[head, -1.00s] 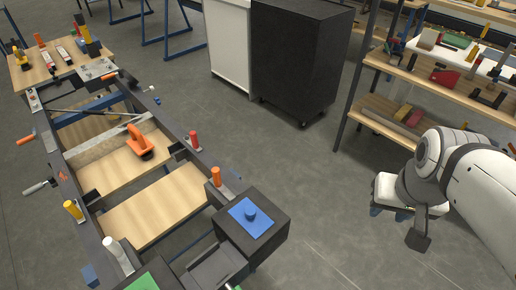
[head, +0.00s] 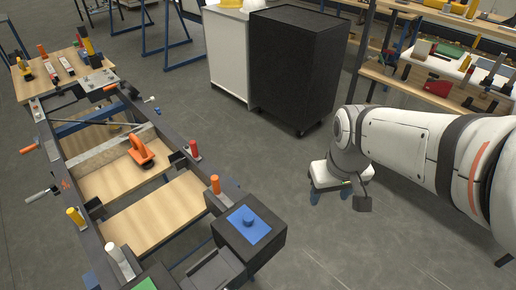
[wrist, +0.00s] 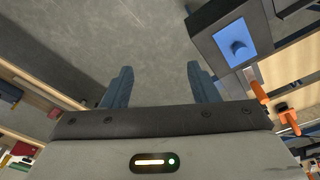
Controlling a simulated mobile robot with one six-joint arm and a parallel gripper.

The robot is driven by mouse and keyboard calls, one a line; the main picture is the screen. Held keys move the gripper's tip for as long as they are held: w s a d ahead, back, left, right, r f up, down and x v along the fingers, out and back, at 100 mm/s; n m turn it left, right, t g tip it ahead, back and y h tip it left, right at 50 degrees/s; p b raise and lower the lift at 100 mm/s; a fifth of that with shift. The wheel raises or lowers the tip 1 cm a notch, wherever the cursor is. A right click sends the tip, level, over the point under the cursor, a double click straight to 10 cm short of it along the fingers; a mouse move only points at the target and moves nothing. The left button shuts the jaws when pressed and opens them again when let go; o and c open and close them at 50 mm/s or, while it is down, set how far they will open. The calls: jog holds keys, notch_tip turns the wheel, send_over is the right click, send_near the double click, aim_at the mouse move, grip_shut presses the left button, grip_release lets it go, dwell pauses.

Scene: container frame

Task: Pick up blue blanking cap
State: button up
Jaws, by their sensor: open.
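The blue blanking cap (head: 248,220) is a short round knob on a blue square, on top of a black box (head: 268,243) at the near right corner of the frame. It also shows in the wrist view (wrist: 239,48), at upper right. My gripper (head: 330,194) is right of the box in the head view, apart from the cap and over the floor. In the wrist view my gripper (wrist: 158,78) has its two blue fingers wide apart with only grey floor between them. The cap lies outside the fingers, to their right.
The dark frame (head: 92,232) holds wooden boards and an orange handled tool (head: 140,152). Orange, red, yellow and white cylinders stand along its rails. A black cabinet (head: 292,72) stands behind and loaded shelves (head: 430,90) at right. The floor between box and arm is clear.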

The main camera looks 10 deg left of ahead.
jog(key=w+a+f+n+g+p, duration=0.1)
jog(key=w+a+f+n+p, duration=0.2)
jog(key=a, duration=0.6)
jog(key=n+g+h, duration=0.1)
jog(key=n, duration=0.5)
send_over(248, 217)
jog(key=a, duration=0.1)
jog(key=f, duration=0.6)
jog(key=shift+w+a+f+p, duration=0.1)
jog(key=shift+w+f+p, duration=0.1)
jog(key=shift+f+p, duration=0.15)
jog(key=shift+f, duration=0.4)
jog(key=shift+s+d+f+p, duration=0.1)
jog(key=shift+d+f+p, duration=0.1)
jog(key=shift+f, duration=0.95)
jog(key=shift+s+d+f+p, duration=0.1)
jog(key=shift+d+f+p, duration=0.1)
jog(key=shift+f, duration=1)
jog(key=shift+d+f+p, duration=0.15)
jog(key=shift+d+f, duration=0.05)
jog(key=shift+f, duration=0.95)
jog(key=c, duration=1.1)
jog(key=shift+o, duration=0.2)
